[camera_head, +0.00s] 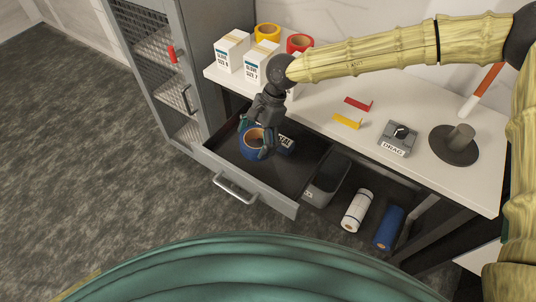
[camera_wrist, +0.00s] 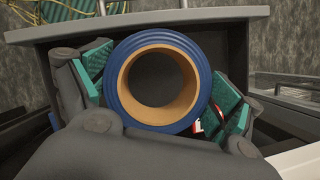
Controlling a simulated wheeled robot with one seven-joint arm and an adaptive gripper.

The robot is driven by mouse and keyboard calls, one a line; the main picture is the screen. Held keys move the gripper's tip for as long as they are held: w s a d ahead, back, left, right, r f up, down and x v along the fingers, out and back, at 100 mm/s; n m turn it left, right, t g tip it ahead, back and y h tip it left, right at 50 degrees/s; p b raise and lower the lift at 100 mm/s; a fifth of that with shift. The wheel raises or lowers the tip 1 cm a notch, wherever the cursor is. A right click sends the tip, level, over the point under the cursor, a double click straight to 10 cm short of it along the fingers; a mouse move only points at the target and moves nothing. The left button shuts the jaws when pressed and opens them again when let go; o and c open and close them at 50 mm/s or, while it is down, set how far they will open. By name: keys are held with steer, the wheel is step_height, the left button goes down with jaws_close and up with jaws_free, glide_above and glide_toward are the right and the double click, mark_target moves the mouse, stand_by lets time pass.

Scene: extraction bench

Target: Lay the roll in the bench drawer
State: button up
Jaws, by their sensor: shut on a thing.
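The roll is a thick blue ring with an orange-brown core. In the head view the roll (camera_head: 246,151) is at the left part of the open bench drawer (camera_head: 293,174). My gripper (camera_head: 257,139) reaches down from above and is shut on it. In the wrist view the roll (camera_wrist: 118,97) sits between my gripper's teal finger pads (camera_wrist: 162,92), its open core facing the camera. The roll is within the drawer's outline. I cannot tell whether it touches the drawer floor.
A small item labelled SEAL (camera_head: 286,143) lies in the drawer beside my gripper. A grey bin (camera_head: 327,180), a white roll (camera_head: 357,211) and a blue roll (camera_head: 389,228) are on the shelf to the right. A mesh cabinet (camera_head: 155,60) stands left; boxes (camera_head: 231,52) and tapes crowd the bench's back.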

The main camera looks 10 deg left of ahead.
steer(key=shift+f+p, duration=1.2)
steer(key=shift+f, duration=3.8)
steer(key=shift+f, duration=0.1)
steer(key=o, duration=0.8)
steer(key=b+v, duration=0.2)
steer(key=v, duration=1)
steer(key=shift+s, duration=0.1)
